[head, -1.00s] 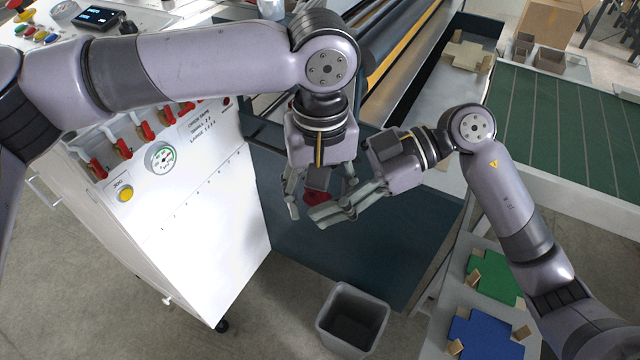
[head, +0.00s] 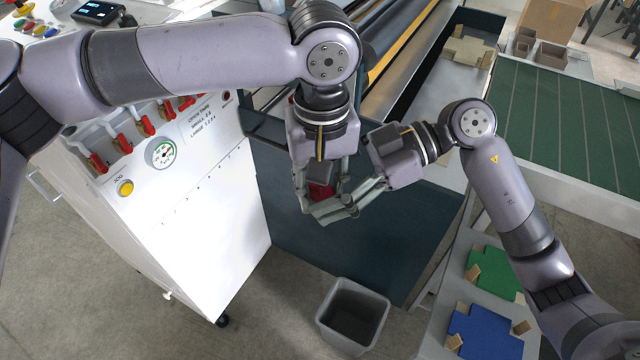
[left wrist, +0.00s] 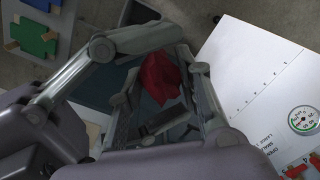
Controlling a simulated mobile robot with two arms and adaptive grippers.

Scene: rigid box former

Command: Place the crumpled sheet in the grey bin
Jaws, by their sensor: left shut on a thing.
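The crumpled sheet (head: 322,190) is a small red wad between the fingers of my left gripper (head: 320,196), held in the air in front of the dark blue machine panel. In the left wrist view the red sheet (left wrist: 160,78) sits between grey finger links, partly covered by them. My right gripper (head: 340,208) is right beside it, its fingers reaching across just below the sheet; they overlap my left fingers, so I cannot tell whether they touch the sheet or how far they are closed. The grey bin (head: 352,312) stands on the floor below both grippers, open at the top and apparently empty.
A white control cabinet (head: 200,230) with red valves and a gauge stands to the left. On the right, a grey bench holds green (head: 494,272) and blue (head: 486,334) cross-shaped pieces. A green conveyor (head: 570,140) is at the far right. Floor is free left of the bin.

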